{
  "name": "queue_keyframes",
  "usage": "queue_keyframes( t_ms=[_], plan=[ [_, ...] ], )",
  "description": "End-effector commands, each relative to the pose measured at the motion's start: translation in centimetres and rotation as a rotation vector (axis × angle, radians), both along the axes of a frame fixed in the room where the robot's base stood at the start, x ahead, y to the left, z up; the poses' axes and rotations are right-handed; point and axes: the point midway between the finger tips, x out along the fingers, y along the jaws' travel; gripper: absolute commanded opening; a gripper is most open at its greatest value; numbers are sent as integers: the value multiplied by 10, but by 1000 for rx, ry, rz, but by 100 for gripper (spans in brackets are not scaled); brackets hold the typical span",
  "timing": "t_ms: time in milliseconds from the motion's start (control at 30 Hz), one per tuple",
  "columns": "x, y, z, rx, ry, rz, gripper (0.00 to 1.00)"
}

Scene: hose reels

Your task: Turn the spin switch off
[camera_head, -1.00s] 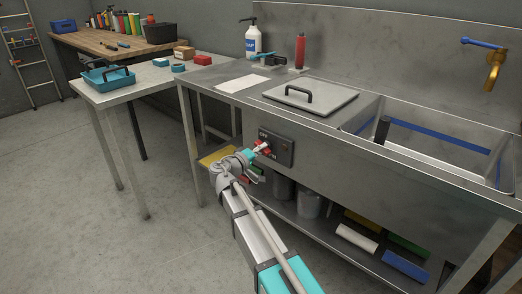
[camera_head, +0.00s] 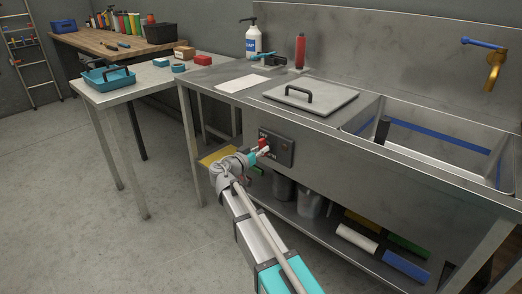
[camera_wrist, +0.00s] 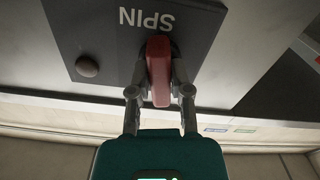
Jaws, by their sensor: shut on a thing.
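The spin switch has a red handle (camera_wrist: 158,70) on a dark panel (camera_wrist: 95,30) marked SPIN, which appears upside down in the wrist view. In the head view the panel (camera_head: 285,151) sits on the front of the steel sink bench, and the red handle (camera_head: 263,143) stands upright at its left part. My gripper (camera_wrist: 160,90) has one finger on each side of the red handle and is shut on it. In the head view my gripper (camera_head: 262,152) reaches the panel from the lower left and covers part of it.
The steel bench holds a square lid (camera_head: 330,95) and a sink basin (camera_head: 400,140). A lower shelf below the panel carries metal canisters (camera_head: 309,203) and coloured rolls. A side table with a teal basket (camera_head: 108,79) stands left. The floor at left is clear.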

Motion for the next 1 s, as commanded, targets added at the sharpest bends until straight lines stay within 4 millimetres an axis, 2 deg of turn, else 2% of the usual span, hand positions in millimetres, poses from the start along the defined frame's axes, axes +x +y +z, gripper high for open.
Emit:
queue_keyframes(
  t_ms=[367,900,933,1000],
  plan=[
    [0,-1,0,166,-127,-1,0],
    [0,-1,0,193,-148,-1,0],
    [0,-1,0,193,-148,-1,29],
    [0,-1,0,193,-148,-1,42]
  ],
)
